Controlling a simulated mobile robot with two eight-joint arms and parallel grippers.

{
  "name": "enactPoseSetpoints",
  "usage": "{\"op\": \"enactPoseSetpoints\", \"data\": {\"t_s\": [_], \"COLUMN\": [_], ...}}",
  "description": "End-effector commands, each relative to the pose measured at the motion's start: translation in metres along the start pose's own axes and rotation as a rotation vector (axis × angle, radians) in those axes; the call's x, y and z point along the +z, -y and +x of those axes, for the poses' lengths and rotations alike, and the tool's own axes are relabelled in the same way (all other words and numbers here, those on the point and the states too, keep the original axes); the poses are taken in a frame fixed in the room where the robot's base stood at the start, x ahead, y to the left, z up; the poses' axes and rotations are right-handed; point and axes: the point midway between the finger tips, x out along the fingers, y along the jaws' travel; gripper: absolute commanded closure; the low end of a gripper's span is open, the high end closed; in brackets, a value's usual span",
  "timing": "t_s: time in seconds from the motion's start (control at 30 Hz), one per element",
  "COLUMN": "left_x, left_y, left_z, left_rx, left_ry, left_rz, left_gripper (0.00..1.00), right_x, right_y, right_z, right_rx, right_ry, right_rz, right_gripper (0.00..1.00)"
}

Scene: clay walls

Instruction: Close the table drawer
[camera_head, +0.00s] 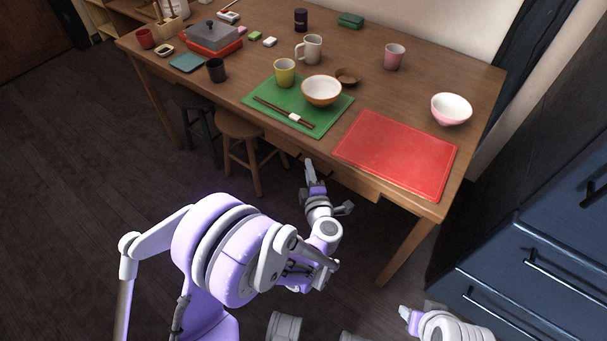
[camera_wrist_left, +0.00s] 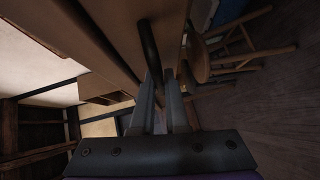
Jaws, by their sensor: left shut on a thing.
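The wooden table (camera_head: 290,125) has a drawer (camera_head: 356,184) under its front edge. The drawer front stands out slightly below the tabletop; how far it is open is hard to tell. In the left wrist view the drawer front (camera_wrist_left: 118,28) is a brown panel with a dark bar handle (camera_wrist_left: 149,45). My left gripper (camera_head: 311,170) is at the drawer's front edge. In the left wrist view its fingers (camera_wrist_left: 163,88) are shut on the handle. My right gripper (camera_head: 404,313) is low at the bottom right, apart from the table; its jaws are not clear.
On the tabletop are a red mat (camera_head: 397,155), a green mat (camera_head: 278,112) with a bowl (camera_head: 322,91), and several cups and dishes. Wooden stools (camera_head: 238,125) stand under the table to the left. Dark blue cabinets (camera_head: 545,255) stand at the right. Floor is clear at left.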

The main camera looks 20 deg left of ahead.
Motion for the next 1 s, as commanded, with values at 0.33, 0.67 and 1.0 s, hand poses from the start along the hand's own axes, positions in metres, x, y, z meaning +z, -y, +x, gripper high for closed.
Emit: {"op": "enactPoseSetpoints", "data": {"t_s": [0.33,0.67,1.0], "left_x": [0.016,0.016,0.017], "left_y": [-0.005,-0.005,-0.006], "left_z": [0.015,0.015,-0.022], "left_rx": [0.001,0.001,0.001], "left_ry": [0.002,0.003,0.006], "left_rz": [0.001,0.002,0.000], "left_gripper": [1.00,0.76,0.76], "right_x": [0.000,0.000,-0.002], "right_y": [0.000,0.000,0.000], "right_z": [-0.001,-0.001,-0.006], "right_rx": [0.000,0.000,0.000], "right_ry": [0.000,0.000,-0.002], "right_rz": [0.000,0.000,0.000], "right_gripper": [0.49,0.49,0.49]}}
